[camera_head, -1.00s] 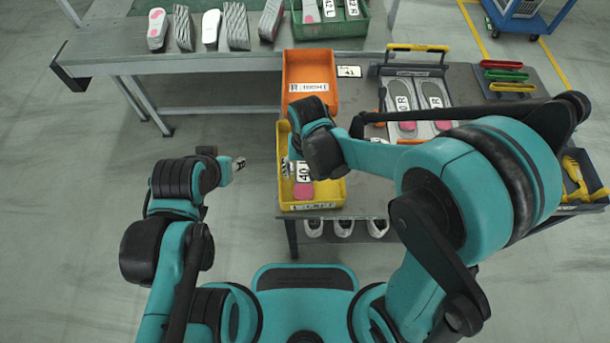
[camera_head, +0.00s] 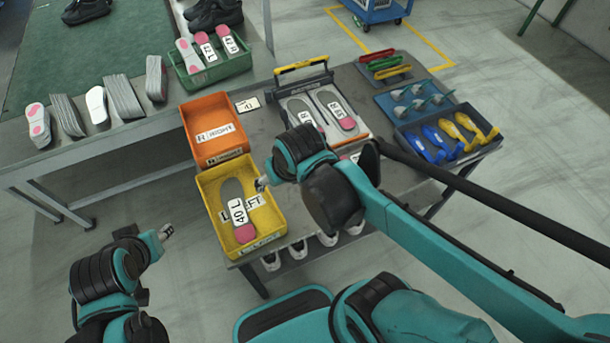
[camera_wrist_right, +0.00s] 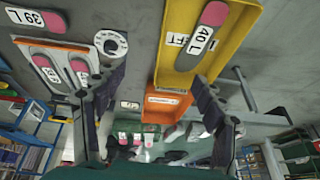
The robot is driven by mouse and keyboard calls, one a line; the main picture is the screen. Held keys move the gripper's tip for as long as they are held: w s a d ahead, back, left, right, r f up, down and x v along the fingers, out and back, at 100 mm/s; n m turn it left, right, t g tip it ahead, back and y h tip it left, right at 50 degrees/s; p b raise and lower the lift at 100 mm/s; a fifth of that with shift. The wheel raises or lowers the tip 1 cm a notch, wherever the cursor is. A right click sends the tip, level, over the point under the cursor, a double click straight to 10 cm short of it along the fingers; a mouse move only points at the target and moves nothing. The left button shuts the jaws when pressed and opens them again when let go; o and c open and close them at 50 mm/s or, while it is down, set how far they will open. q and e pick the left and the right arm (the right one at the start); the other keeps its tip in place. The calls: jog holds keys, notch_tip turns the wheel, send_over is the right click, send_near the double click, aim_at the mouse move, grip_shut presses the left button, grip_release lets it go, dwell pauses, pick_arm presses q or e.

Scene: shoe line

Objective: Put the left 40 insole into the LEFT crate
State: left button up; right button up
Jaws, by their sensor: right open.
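The 40 L insole (camera_head: 240,212), grey with a white label and a pink heel, lies inside the yellow crate (camera_head: 266,219). In the right wrist view the insole (camera_wrist_right: 205,32) lies in the yellow crate (camera_wrist_right: 178,70), which bears a partly hidden "LEFT" label. My right gripper (camera_head: 262,184) is at the crate's right side, apart from the insole. In the wrist view its fingers (camera_wrist_right: 155,105) are spread with nothing between them. My left gripper (camera_head: 167,231) is off to the left of the crate over the floor; its fingers are too small to read.
The orange RIGHT crate (camera_head: 213,132) stands behind the yellow one. To the right are a rack with two R insoles (camera_head: 322,112), a dark tray of blue and yellow tools (camera_head: 447,137) and coloured handles (camera_head: 387,64). A green bin (camera_head: 209,58) stands on the back table.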

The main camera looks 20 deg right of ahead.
jog(key=s+d+r+t, duration=0.2)
jog(key=s+d, duration=0.1)
jog(key=d, duration=0.2)
jog(key=shift+d+t+h, duration=0.25)
jog(key=shift+t+h, duration=0.05)
jog(key=shift+h, duration=0.1)
